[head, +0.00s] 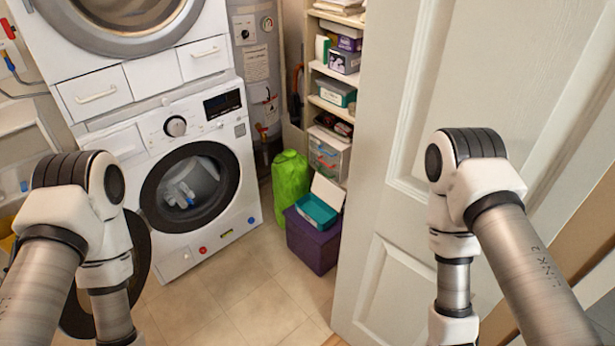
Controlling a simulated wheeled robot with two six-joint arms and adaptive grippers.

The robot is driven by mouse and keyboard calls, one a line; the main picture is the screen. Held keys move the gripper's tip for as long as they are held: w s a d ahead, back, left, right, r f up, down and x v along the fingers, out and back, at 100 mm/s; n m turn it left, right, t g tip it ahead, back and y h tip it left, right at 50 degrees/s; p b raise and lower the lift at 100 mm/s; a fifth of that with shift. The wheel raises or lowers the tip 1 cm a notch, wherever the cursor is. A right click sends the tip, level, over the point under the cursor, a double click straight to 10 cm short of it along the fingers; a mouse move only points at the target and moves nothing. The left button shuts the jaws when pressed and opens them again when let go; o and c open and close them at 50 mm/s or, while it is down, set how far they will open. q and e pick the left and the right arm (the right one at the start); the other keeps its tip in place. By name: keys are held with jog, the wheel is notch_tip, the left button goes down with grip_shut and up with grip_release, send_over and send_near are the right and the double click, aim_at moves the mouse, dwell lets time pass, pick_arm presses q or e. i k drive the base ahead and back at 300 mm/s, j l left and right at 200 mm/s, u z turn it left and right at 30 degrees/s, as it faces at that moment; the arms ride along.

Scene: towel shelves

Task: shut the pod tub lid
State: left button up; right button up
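What looks like the pod tub, an open teal tub (316,211), sits on top of a purple box (313,247) on the floor right of the middle. Its pale lid (327,191) is raised and leans back at the tub's far side. The inside of the tub looks teal; I cannot make out its contents. Both of my arms show at the sides, but their grippers are out of the picture.
A bright green bag (290,176) stands just left of the tub. Shelves (333,104) with boxes rise behind it. A white door (440,110) stands close on the right. Stacked white machines (190,178) are on the left. The tiled floor (240,298) in front is clear.

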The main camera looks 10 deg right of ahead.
aim_at(331, 193)
jog(key=i+u, duration=0.45)
jog(key=i, duration=0.4)
jog(key=i+j+z, duration=0.2)
jog(key=i+z, duration=0.15)
jog(key=i+j+z, duration=0.85)
jog(key=j+z, duration=0.65)
jog(key=i+j+z, duration=0.1)
jog(key=j+z, duration=0.3)
jog(key=l, duration=0.1)
